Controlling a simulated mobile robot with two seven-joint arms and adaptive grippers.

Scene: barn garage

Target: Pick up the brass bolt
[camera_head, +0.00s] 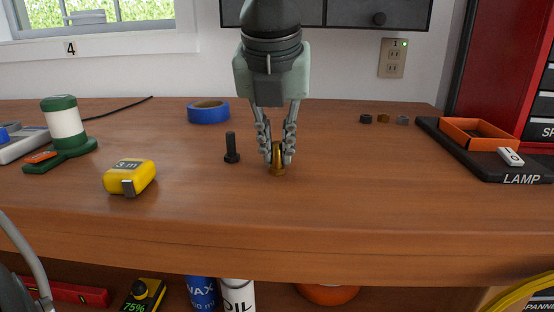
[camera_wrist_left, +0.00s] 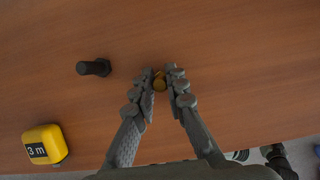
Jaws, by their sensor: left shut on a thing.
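The brass bolt (camera_head: 277,171) stands upright on the wooden workbench, its wider end down. My left gripper (camera_head: 277,154) points down over it, and its two fingers are shut on the bolt from both sides. The bolt's lower end seems to be at the bench top; I cannot tell whether it touches. In the left wrist view the bolt (camera_wrist_left: 159,84) shows between the fingertips of the left gripper (camera_wrist_left: 160,77), partly hidden by them. My right gripper is not in view.
A black bolt (camera_head: 231,149) stands left of the gripper; a yellow tape measure (camera_head: 130,177) lies farther left. Blue tape (camera_head: 208,112) and several small nuts (camera_head: 384,119) lie behind. A black lamp-marked tray (camera_head: 470,159) is at right. The bench (camera_head: 350,190) front right is clear.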

